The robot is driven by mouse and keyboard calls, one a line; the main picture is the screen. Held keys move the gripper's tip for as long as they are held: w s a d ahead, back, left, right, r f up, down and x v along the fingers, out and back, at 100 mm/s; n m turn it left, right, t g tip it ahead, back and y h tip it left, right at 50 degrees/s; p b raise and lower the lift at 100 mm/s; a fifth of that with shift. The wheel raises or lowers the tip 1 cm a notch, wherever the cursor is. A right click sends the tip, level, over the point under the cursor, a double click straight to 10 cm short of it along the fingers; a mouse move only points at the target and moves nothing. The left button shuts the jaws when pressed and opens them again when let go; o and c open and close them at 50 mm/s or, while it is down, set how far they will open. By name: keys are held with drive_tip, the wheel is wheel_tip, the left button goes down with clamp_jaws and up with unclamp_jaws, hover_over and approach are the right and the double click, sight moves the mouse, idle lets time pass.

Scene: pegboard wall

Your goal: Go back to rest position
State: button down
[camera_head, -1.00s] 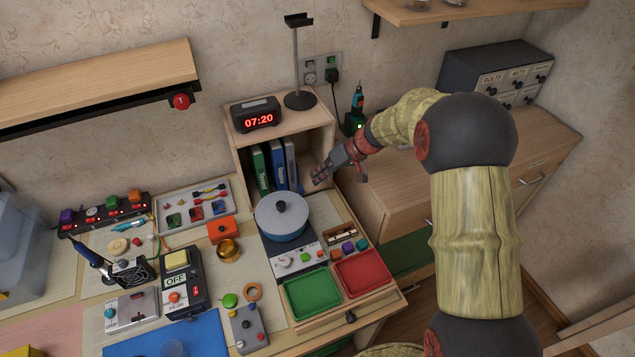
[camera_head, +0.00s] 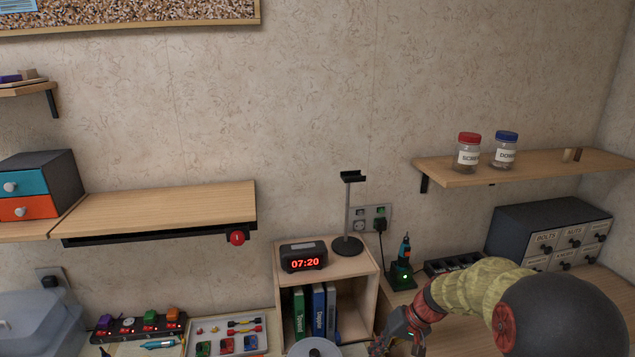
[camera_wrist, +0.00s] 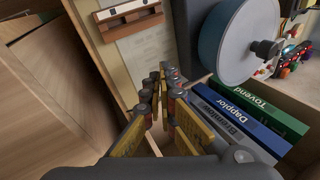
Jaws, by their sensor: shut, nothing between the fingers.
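My gripper (camera_head: 392,342) is at the bottom of the head view, beside the open wooden cubby on the right, with its lower part cut off by the frame edge. In the wrist view my gripper's fingers (camera_wrist: 163,82) point away from the camera and are shut with nothing held. The books, one of them the blue book (camera_wrist: 238,122), are to the right of the fingers there. I cannot tell whether the fingers touch anything.
The wooden cubby (camera_head: 367,262) carries a clock (camera_head: 304,257) and a stand (camera_head: 348,215).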

drive_tip(key=s+d+r+t+h, duration=0.1)
drive_tip(key=s+r+t+h, duration=0.1)
drive_tip(key=s+r, duration=0.9)
drive_tip(key=s+d+r+t+h, duration=0.1)
drive_tip(key=s+r+t+h, duration=0.1)
drive_tip(key=s+r, duration=0.9)
drive_tip(key=shift+s+d+r+h, duration=0.2)
drive_tip(key=shift+s+d+h, duration=0.35)
drive_tip(key=shift+s, duration=3.2)
